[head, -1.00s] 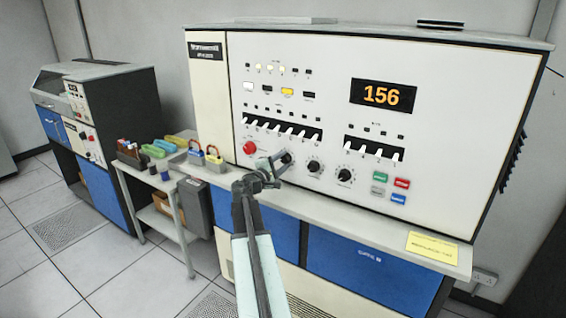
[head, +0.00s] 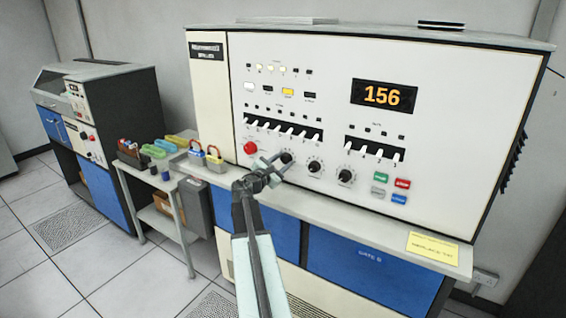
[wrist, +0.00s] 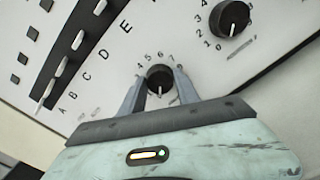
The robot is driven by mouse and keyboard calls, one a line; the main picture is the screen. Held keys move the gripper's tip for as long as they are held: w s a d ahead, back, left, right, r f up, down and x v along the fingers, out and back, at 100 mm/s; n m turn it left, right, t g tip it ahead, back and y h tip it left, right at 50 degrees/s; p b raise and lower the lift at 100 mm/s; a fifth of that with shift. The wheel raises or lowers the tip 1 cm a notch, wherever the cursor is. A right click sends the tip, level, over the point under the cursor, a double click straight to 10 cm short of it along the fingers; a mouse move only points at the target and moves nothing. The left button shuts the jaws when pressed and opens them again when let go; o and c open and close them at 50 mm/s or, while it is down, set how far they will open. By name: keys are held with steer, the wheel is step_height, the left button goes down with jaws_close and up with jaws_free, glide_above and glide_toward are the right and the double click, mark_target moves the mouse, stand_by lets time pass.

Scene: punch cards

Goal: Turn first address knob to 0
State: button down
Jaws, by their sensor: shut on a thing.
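The first address knob (head: 286,157) is a small black dial, leftmost of three on the white console front. In the wrist view the knob (wrist: 159,80) sits between the two grey fingers of my gripper (wrist: 158,92), which is shut on it. Its white pointer line points down toward my gripper; the printed digits around it show 4, 5, 6 and 7 at the top, and the lower part of the scale is hidden. In the head view my gripper (head: 275,164) reaches up to the console at this knob.
Two more black knobs (head: 314,165) (head: 345,175) sit to the right, and a red button (head: 250,148) to the left. Rows of white switches (head: 284,130) are above. The orange display (head: 383,95) reads 156. A shelf ledge (head: 340,222) runs below the knobs.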

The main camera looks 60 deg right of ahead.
stand_by(0.5)
steer(key=c, duration=0.9)
jaws_free()
steer(key=a, duration=0.7)
steer(key=shift+a, duration=0.4)
